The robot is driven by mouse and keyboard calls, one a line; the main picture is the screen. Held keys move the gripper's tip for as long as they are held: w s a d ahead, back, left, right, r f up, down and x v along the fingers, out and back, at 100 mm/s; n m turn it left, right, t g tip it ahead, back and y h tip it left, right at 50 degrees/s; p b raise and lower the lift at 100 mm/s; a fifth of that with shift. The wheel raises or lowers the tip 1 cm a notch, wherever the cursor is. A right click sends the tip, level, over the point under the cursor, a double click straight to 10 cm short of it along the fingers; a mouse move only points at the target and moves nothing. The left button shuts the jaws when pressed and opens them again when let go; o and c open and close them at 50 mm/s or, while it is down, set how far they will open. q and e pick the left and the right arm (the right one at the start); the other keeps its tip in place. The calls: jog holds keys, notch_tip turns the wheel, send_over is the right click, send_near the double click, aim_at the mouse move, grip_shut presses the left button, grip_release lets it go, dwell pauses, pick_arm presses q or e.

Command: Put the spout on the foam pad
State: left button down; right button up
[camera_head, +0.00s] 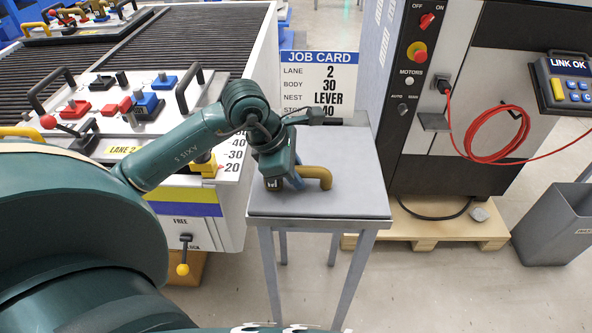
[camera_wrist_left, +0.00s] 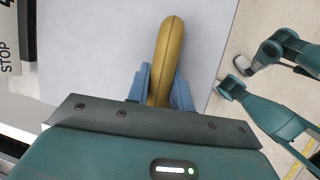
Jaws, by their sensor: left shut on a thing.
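The spout (camera_head: 318,176) is a mustard-yellow bent tube. My left gripper (camera_head: 294,180) is shut on it, with its blue fingers on either side of one end. In the left wrist view the spout (camera_wrist_left: 168,60) sticks out beyond the fingers (camera_wrist_left: 158,88). The grey foam pad (camera_head: 345,198) covers the top of a small stand, and the spout is over its middle. I cannot tell whether the spout touches the pad. Teal arm parts show at the right of the left wrist view, but no right fingertips can be made out.
A job card (camera_head: 318,85) stands behind the pad. A white fixture tray (camera_head: 215,95) with coloured clamps is to the left. A dark machine cabinet (camera_head: 450,150) with a red cable (camera_head: 497,137) is to the right, and a grey bin (camera_head: 555,225) stands beyond. The pad around the spout is clear.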

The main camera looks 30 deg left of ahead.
pick_arm(q)
jog(key=shift+f, duration=0.1)
jog(key=c, duration=1.2)
grip_release()
jog(key=shift+c, duration=0.2)
jog(key=v, duration=1.2)
